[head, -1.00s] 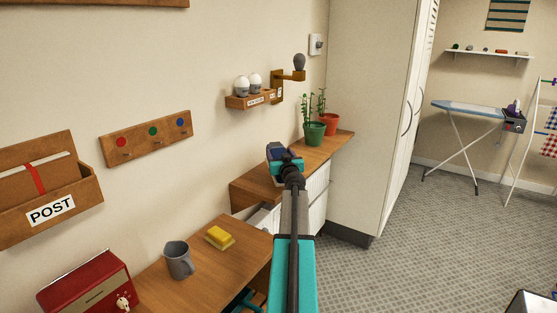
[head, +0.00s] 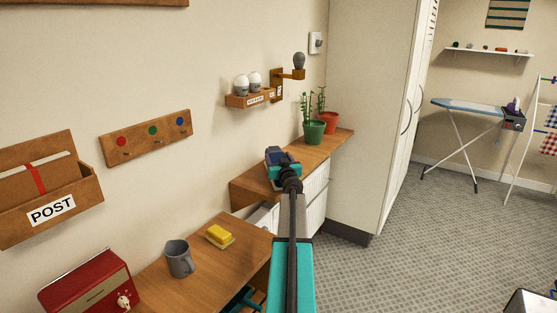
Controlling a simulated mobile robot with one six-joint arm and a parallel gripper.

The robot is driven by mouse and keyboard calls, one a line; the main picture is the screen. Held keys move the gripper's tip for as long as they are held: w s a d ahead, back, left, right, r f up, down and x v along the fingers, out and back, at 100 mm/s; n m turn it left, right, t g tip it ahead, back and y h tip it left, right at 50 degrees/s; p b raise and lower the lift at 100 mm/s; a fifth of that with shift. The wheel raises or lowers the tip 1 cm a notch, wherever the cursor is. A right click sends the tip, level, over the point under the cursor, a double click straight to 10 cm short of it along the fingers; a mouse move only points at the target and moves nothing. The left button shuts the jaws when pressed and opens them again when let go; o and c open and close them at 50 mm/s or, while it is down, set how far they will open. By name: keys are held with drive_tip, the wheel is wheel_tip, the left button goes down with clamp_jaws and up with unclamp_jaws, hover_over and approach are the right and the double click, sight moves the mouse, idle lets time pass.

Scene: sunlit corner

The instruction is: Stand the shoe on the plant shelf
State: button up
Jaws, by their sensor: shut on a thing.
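The plant shelf (head: 333,143) is a wooden top along the wall, with a green-potted plant (head: 313,129) and a red-potted plant (head: 328,121) at its far end. My gripper (head: 277,157) is over the near part of this shelf, left of the plants. It is seen from behind and is shut on the shoe, which is mostly hidden by the gripper and arm. I cannot tell whether the shoe touches the shelf or how upright it is.
A wall rack (head: 250,99) hangs above the shelf. A tall white cabinet (head: 366,120) stands right of it. An open drawer (head: 263,216) is below.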

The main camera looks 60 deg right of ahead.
drive_tip(key=shift+f, duration=0.3)
drive_tip(key=o, duration=1.3)
drive_tip(key=shift+c, duration=0.2)
drive_tip(key=shift+r, duration=0.15)
drive_tip(key=shift+b+v, duration=0.55)
drive_tip(key=shift+v, duration=1.1)
drive_tip(key=shift+b+v, duration=1.2)
drive_tip(key=shift+v, duration=3.15)
